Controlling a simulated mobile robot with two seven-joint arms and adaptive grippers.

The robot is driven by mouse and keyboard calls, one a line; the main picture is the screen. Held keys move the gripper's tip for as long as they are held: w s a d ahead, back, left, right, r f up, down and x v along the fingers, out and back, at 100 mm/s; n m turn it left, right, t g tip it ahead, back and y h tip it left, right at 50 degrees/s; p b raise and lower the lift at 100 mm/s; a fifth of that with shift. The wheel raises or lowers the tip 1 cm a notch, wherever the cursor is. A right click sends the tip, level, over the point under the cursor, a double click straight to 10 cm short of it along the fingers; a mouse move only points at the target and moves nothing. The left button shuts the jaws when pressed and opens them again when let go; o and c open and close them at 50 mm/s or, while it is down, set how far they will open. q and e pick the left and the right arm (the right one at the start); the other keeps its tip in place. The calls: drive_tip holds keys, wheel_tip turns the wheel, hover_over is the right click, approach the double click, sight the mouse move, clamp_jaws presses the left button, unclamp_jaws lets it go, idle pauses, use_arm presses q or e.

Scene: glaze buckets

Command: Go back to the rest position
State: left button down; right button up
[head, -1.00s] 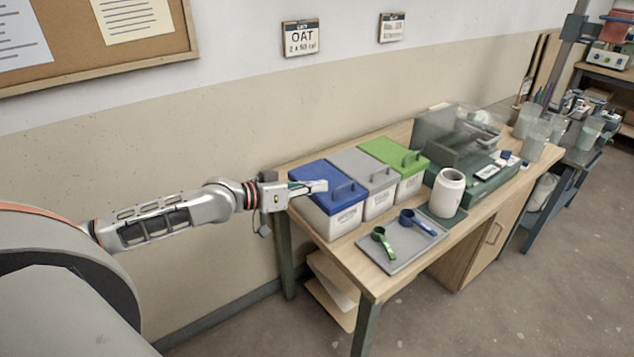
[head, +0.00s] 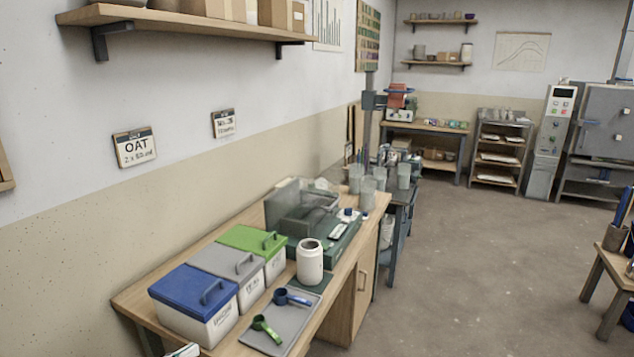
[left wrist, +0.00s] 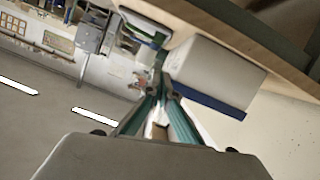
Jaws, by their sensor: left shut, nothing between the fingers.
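My left gripper (head: 184,350) barely shows at the bottom edge of the head view, in front of the bin with the blue lid (head: 195,290). In the left wrist view its fingers (left wrist: 160,88) are shut with nothing between them. The blue-lidded bin (left wrist: 215,72) shows there beside the fingers, tipped over by the camera's angle. I cannot tell the exact gap between them. My right gripper is in no view.
The wooden table (head: 140,302) also bears bins with grey (head: 227,262) and green (head: 252,240) lids, a white jar (head: 310,262), and a grey tray (head: 290,325) with a green scoop (head: 266,328) and a blue scoop (head: 292,297).

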use_arm(q)
drive_tip(key=s+d+f+g+y, duration=0.1)
drive_tip(key=s+d+f, duration=0.3)
drive_tip(key=s+f, duration=0.6)
drive_tip(key=s+d+f+m+g+y, duration=0.1)
drive_tip(key=s+d+f+y, duration=0.2)
drive_tip(key=s+f, duration=0.7)
drive_tip(key=shift+s+d+f, duration=0.25)
drive_tip(key=shift+s+d, duration=0.75)
drive_tip(key=shift+s, duration=0.1)
